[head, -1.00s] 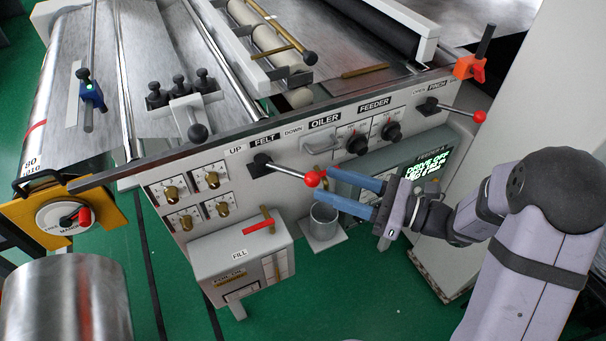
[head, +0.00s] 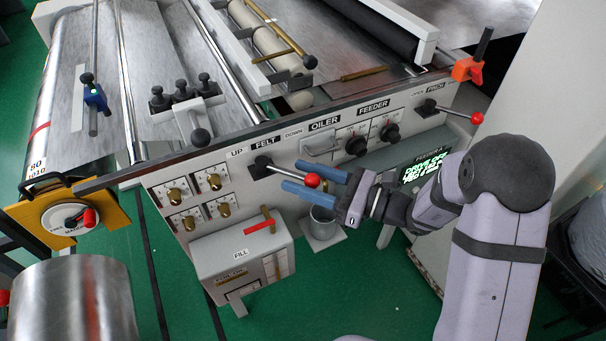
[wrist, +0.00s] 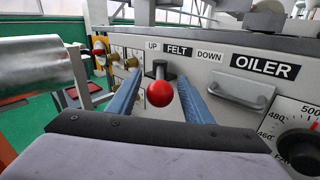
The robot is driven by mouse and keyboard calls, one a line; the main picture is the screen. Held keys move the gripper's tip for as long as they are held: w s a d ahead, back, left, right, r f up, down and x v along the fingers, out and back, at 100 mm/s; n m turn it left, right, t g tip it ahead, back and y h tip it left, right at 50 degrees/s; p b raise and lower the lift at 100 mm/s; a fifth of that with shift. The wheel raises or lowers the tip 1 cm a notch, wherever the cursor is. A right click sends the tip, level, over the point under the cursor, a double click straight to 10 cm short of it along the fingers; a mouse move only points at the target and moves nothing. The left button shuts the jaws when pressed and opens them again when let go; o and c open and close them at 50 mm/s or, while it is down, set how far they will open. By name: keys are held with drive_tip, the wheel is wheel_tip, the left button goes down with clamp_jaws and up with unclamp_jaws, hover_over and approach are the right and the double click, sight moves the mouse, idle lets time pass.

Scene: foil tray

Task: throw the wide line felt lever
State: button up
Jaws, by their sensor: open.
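The felt lever has a black base (head: 261,167), a silver rod and a red ball knob (head: 312,180), below the FELT label between UP and DOWN. Its rod points right in the head view, toward DOWN. My gripper (head: 296,176) is open, with one blue finger on each side of the knob. In the wrist view the red knob (wrist: 160,93) sits between the two blue fingers, with the lever's black base (wrist: 160,70) behind it. Gaps show on both sides of the knob there.
A drawer-like handle (head: 319,144) under OILER and the FEEDER dials (head: 357,145) are to the right. Brass knobs (head: 213,182) are to the left. The FILL box (head: 238,262) juts out below, beside a metal cup (head: 323,221). A red-knobbed PINCH lever (head: 477,118) is at far right.

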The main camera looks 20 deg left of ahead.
clamp_jaws()
drive_tip(key=shift+s, duration=0.1)
drive_tip(key=s+m+t+h+p, duration=0.1)
drive_tip(key=m+t+p, duration=0.1)
drive_tip(key=s+a+m+t+h+p, duration=0.1)
drive_tip(key=s+m+t+p, duration=0.1)
drive_tip(key=t+p, duration=0.1)
drive_tip(key=s+m+t+h+p, duration=0.1)
drive_tip(key=t+p, duration=0.1)
drive_tip(key=t, duration=0.1)
drive_tip(key=shift+s+a+m+p, duration=0.3)
drive_tip(key=shift+s+a+m, duration=0.05)
drive_tip(key=shift+m, duration=0.05)
idle(0.5)
